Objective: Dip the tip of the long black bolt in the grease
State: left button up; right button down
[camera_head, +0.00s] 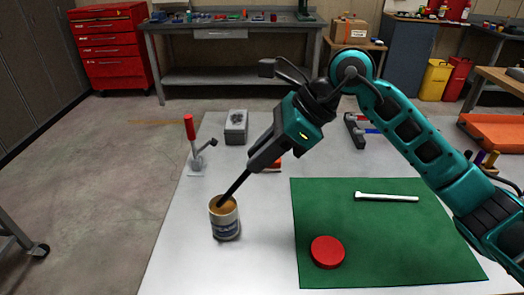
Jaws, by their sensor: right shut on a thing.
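A small open tin of brown grease (224,219) stands upright near the left side of the table. My right gripper (255,164) reaches in from the right and is shut on the long black bolt (234,187). The bolt tilts down to the left, and its lower end is at the tin's mouth, over or in the brown grease. I cannot tell how deep the tip is, as the rim and grease hide it. My left gripper is not in view.
A green mat (440,262) holds a red disc (327,252) and a white rod-shaped tool (386,197). A red-handled toggle clamp (193,145) and a grey block (236,127) stand behind the tin. An orange tray (492,132) is at the right. The table's front left is clear.

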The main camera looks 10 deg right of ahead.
jog(key=shift+s+f+b, duration=0.1)
jog(key=shift+f+b, duration=0.6)
jog(key=shift+f, duration=0.05)
dwell(2.0)
jog(key=shift+r+p, duration=2.1)
jog(key=shift+r, duration=1.65)
jog(key=shift+f, duration=0.1)
